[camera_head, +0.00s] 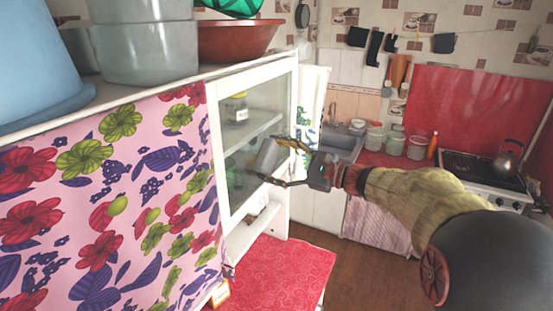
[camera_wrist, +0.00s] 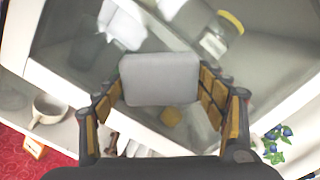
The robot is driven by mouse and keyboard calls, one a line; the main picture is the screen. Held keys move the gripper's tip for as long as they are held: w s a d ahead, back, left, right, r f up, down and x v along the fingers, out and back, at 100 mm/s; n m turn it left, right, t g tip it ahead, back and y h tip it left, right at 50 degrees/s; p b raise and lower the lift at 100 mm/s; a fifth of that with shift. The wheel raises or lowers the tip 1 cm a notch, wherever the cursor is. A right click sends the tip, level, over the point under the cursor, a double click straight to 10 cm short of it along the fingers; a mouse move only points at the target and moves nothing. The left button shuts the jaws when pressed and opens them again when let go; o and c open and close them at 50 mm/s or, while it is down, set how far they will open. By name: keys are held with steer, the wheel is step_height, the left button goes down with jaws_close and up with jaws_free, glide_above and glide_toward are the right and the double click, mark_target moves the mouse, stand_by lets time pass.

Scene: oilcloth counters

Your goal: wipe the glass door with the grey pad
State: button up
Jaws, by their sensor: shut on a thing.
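The glass door (camera_head: 245,115) is set in the white cabinet at the middle of the head view, with shelves and jars showing through it. It also fills much of the wrist view (camera_wrist: 75,45). The grey pad (camera_head: 268,157) is in my gripper (camera_head: 290,162), right in front of the lower part of the glass. In the wrist view the pad (camera_wrist: 160,78) sits between the two fingers of my gripper (camera_wrist: 160,95), which are shut on its sides. I cannot tell whether the pad touches the glass.
A flowered cloth (camera_head: 100,200) covers the cabinet's near side. A red patterned surface (camera_head: 285,270) lies below the door. A cup (camera_wrist: 48,110) stands on a low shelf. Pots and a brown bowl (camera_head: 238,40) stand on top. A stove (camera_head: 485,170) and jars are at the right.

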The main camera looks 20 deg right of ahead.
mark_target(264, 167)
steer(key=shift+s+a+b, duration=0.8)
steer(key=shift+s+a, duration=0.9)
steer(key=shift+v, duration=2.95)
steer(key=shift+d, duration=0.15)
steer(key=shift+b+v, duration=0.35)
steer(key=shift+v, duration=1.1)
